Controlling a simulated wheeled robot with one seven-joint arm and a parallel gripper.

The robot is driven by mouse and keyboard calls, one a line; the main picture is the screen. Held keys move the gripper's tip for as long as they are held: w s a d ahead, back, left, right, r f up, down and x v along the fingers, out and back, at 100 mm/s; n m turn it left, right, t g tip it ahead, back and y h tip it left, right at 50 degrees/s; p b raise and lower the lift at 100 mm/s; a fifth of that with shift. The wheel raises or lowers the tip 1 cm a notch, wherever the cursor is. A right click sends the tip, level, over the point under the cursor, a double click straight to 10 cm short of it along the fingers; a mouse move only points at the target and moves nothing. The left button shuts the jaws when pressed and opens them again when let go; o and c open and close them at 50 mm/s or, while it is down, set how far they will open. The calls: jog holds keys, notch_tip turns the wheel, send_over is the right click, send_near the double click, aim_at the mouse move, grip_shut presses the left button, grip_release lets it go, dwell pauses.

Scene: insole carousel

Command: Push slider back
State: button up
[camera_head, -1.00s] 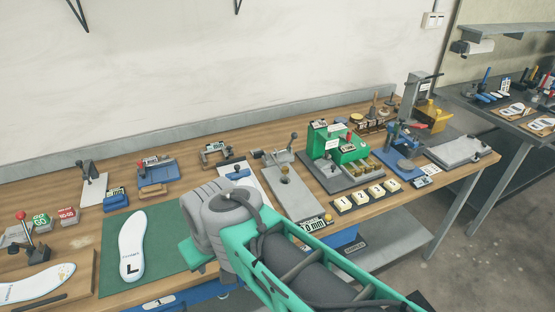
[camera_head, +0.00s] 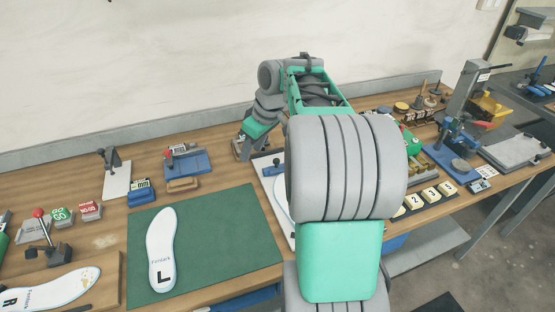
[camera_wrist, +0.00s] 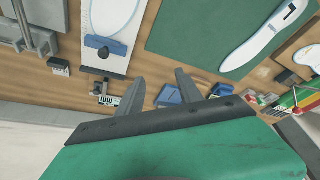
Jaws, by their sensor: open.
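The slider (camera_wrist: 104,48) is a blue block with a dark knob. It sits across a white board (camera_wrist: 115,70) that carries a foot outline, and it also shows in the head view (camera_head: 274,168). Much of the board is hidden behind my arm in the head view. My gripper (camera_wrist: 155,80) is open, with nothing between its fingers. In the wrist view its fingers are to the right of the slider and apart from it. In the head view my gripper (camera_head: 243,148) is over the back of the bench, behind and left of the slider.
A green mat (camera_head: 215,240) with a white insole (camera_head: 161,250) lies in front. A blue fixture (camera_head: 186,162) stands left of my gripper, and a small gauge (camera_wrist: 105,92) lies close to the fingers. The wall edge runs behind the bench.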

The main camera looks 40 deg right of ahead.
jog(key=n, duration=0.2)
send_near(277, 160)
jog(key=x, duration=0.8)
jog(key=shift+f, duration=0.2)
jog(key=shift+c, duration=0.4)
grip_shut()
